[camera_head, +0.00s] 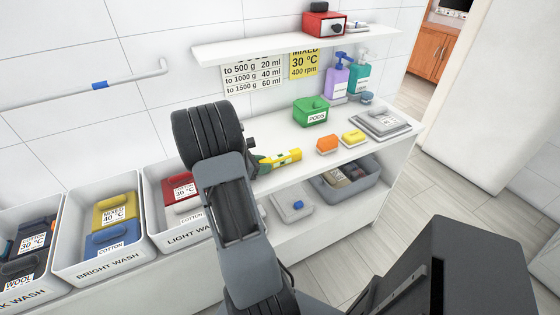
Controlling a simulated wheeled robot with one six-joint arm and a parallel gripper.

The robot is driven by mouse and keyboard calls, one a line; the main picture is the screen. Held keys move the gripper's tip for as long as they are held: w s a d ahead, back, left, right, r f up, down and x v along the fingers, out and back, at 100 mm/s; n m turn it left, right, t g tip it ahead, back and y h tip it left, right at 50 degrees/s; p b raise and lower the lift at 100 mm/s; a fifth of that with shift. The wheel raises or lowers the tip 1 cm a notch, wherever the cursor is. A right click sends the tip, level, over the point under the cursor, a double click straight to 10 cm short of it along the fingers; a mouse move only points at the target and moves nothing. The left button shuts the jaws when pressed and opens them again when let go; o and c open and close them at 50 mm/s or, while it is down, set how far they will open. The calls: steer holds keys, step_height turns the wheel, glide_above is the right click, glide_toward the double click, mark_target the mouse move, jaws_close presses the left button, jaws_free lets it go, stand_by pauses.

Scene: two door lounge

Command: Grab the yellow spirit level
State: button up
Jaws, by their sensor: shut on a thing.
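The yellow spirit level (284,158) is at the left part of the white counter's top, beside my arm. Its right end shows clear, with a dark mark on it; its left part looks greenish and runs into my gripper. My gripper (256,161) is dark and mostly hidden behind my grey arm links. It is shut on the left part of the level. I cannot tell whether the level touches the counter or is held just above it.
The white counter (280,133) holds a green PODS box (311,112), an orange block (327,143), a yellow block (353,137) and a grey scale-like item (381,123). Laundry bins, including the bright wash bin (107,260), stand left. A shelf (290,46) hangs above. Floor (420,220) is clear at right.

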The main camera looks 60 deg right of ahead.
steer(key=shift+c, duration=0.5)
